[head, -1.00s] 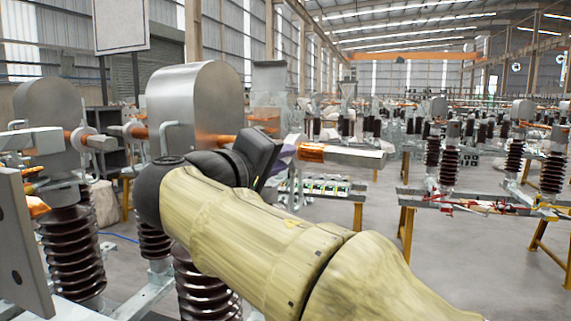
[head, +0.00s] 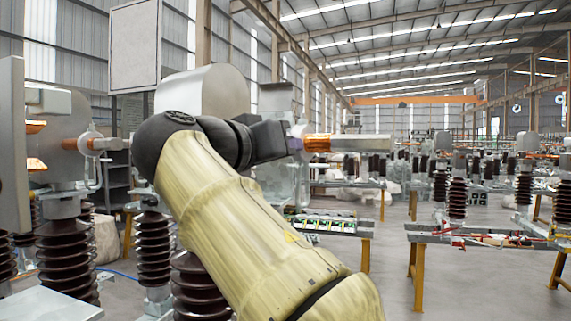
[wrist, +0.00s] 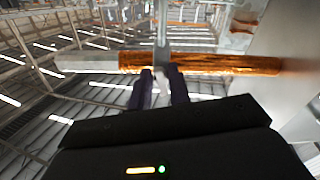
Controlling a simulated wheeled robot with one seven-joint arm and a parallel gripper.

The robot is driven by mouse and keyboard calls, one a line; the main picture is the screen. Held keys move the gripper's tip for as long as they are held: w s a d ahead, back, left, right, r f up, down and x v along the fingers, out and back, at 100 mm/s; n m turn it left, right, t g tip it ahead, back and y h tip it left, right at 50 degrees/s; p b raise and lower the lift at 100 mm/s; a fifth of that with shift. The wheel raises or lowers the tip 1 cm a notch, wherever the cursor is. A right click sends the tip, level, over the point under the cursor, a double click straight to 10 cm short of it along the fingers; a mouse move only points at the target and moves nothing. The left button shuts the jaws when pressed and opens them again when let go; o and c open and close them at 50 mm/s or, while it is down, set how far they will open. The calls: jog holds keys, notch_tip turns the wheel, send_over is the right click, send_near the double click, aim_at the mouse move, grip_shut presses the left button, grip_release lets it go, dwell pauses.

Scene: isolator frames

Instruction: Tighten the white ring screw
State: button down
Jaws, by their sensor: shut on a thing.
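A bar with a copper-coloured part (wrist: 225,65) and a grey squared end (wrist: 85,62) runs across the top of the wrist view. The same bar shows in the head view, copper part (head: 317,143) and grey end (head: 362,143). My gripper (wrist: 160,76) has its two dark purple fingers at the bar's lower edge in this picture. They are shut on a small white piece (wrist: 161,90), which I take to be the white ring screw; its ring shape is not clear. In the head view my gripper (head: 299,142) is mostly hidden behind my wrist.
A large rounded metal housing (head: 205,90) stands behind my arm. Brown ribbed insulators (head: 68,255) stand at the left. A flat grey plate (head: 14,145) is close at the left edge. A low bench (head: 340,226) and open floor lie to the right.

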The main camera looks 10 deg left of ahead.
jog(key=shift+a+r+m+b, duration=0.15)
jog(key=shift+m+b, duration=0.5)
jog(key=shift+m, duration=2.2)
jog(key=shift+a+f+m+b, duration=0.15)
jog(key=shift+m+b, duration=0.45)
jog(key=shift+m, duration=2.25)
jog(key=shift+r+m, duration=0.2)
jog(key=shift+m, duration=1.1)
jog(key=m, duration=0.5)
jog(key=shift+r+p, duration=0.1)
jog(key=shift+p, duration=0.25)
